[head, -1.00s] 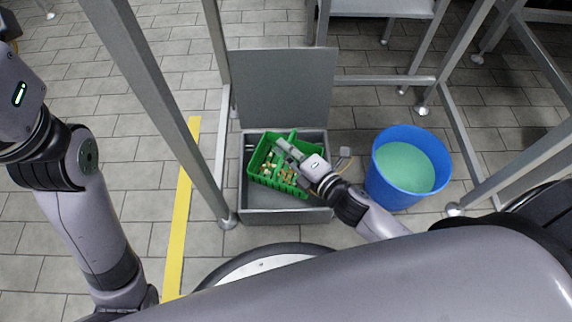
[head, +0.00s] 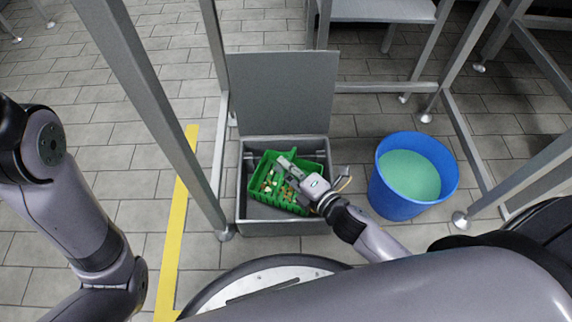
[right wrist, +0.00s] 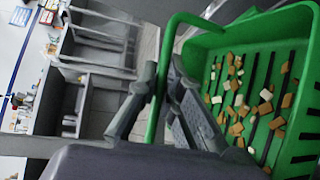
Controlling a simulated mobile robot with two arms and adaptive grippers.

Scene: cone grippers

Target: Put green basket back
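The green basket (head: 275,201) sits at an angle within the opening of the grey bin (head: 285,229) in the head view; I cannot tell whether it touches the bottom. Brown and white pieces lie in it. In the right wrist view the basket (right wrist: 275,38) fills the right side, its handle arching up on the left. My right gripper (head: 291,168) is over the basket. In the right wrist view its fingers (right wrist: 164,72) close on both sides of the green handle. My left gripper is out of view; only its arm shows at the left.
The bin's grey lid (head: 282,92) stands open behind it. A blue bucket (head: 398,204) with green liquid stands to the right. Metal frame legs rise on both sides. A yellow floor stripe (head: 174,240) runs at the left; tiled floor is clear there.

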